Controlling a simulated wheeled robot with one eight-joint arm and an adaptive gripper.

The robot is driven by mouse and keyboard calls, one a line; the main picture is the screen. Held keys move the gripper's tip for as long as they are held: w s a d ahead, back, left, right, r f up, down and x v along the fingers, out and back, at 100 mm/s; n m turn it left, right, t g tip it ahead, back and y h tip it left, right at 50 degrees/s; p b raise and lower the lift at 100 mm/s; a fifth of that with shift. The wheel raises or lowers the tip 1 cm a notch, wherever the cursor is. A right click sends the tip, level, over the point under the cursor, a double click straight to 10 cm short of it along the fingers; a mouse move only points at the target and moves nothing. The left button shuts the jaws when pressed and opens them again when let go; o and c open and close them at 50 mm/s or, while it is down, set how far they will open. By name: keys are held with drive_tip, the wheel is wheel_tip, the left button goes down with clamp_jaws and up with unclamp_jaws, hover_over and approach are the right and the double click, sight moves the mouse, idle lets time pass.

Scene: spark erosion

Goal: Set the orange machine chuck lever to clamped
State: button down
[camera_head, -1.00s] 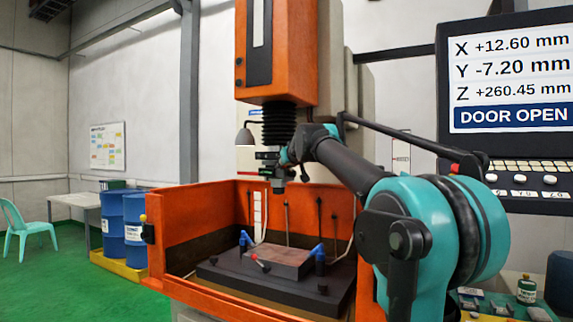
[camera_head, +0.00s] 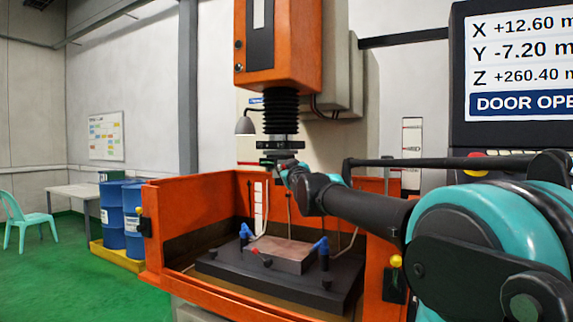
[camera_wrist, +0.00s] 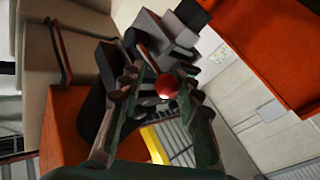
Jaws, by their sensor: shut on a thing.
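The orange machine's chuck (camera_head: 280,147) hangs under the black bellows of the orange head, above the open work tank. My gripper (camera_head: 287,168) is at the chuck's lower right side in the head view; the lever itself is too small or hidden there. In the wrist view, a round red knob (camera_wrist: 167,87), seemingly the lever's end, lies between the two fingers of my gripper (camera_wrist: 158,78), which is shut on it. Grey and dark chuck blocks (camera_wrist: 165,32) show just beyond the fingertips. The lever's shaft is mostly hidden, so its exact position cannot be told.
The orange tank (camera_head: 190,210) stands below, with a workpiece (camera_head: 283,250) and blue-topped clamps inside. A grey lamp (camera_head: 245,126) hangs left of the chuck. A display (camera_head: 515,65) reading door open is at the upper right. Blue drums (camera_head: 132,215) stand at left.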

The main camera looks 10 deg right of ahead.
drive_tip(key=shift+w+d+f+n+t+y, duration=0.2)
drive_tip(key=shift+f+n+t+y, duration=0.45)
drive_tip(key=shift+n, duration=0.35)
drive_tip(key=shift+w+d+f+n+t+y, duration=0.1)
drive_tip(key=shift+w+f+n+t+y, duration=0.1)
drive_tip(key=shift+f+n+t+y, duration=0.55)
drive_tip(key=shift+w+d+f+n+t+y, duration=0.15)
drive_tip(key=shift+f+n+t+y, duration=0.45)
drive_tip(key=shift+n, duration=0.65)
drive_tip(key=shift+f, duration=0.15)
drive_tip(key=c, duration=1)
unclamp_jaws()
drive_tip(key=shift+w, duration=0.1)
drive_tip(key=shift+f, duration=0.1)
drive_tip(key=v, duration=1.2)
drive_tip(key=shift+a, duration=0.15)
